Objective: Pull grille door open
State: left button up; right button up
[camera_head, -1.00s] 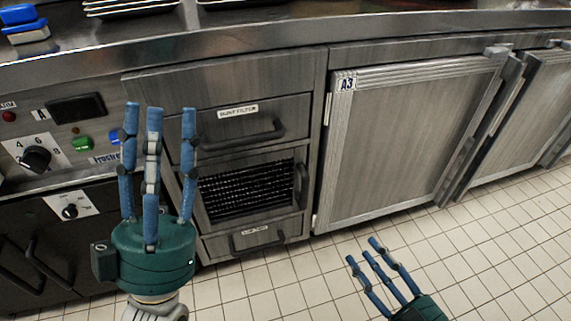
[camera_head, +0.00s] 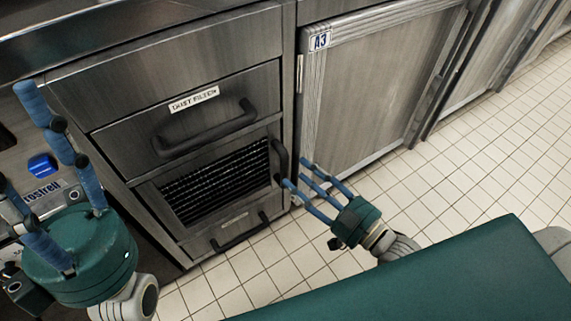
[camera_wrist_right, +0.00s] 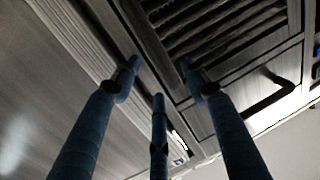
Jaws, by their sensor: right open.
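The grille door (camera_head: 178,217) is a metal frame around a dark slatted grille, below the drawer labelled dust filter. It looks shut. Its dark upright handle (camera_head: 281,160) is on its right side. My right gripper (camera_head: 297,173) is open, its blue fingers pointing at the lower part of this handle; I cannot tell whether they touch it. In the right wrist view the open fingers (camera_wrist_right: 160,80) spread below the grille (camera_wrist_right: 220,25), with nothing seen between them. My left gripper (camera_head: 35,145) is open and empty in front of the cabinet's left side.
The dust filter drawer (camera_head: 240,92) with its bar handle is above the grille door, and a lower drawer (camera_head: 205,244) with a handle is below. Cabinet door A3 (camera_head: 375,80) stands shut to the right. The tiled floor (camera_head: 480,170) in front is clear.

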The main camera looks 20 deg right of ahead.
aim_at(286, 165)
jog(key=b+x, duration=0.1)
jog(key=x, duration=0.5)
jog(key=shift+s, duration=0.1)
jog(key=shift+c, duration=0.5)
grip_shut()
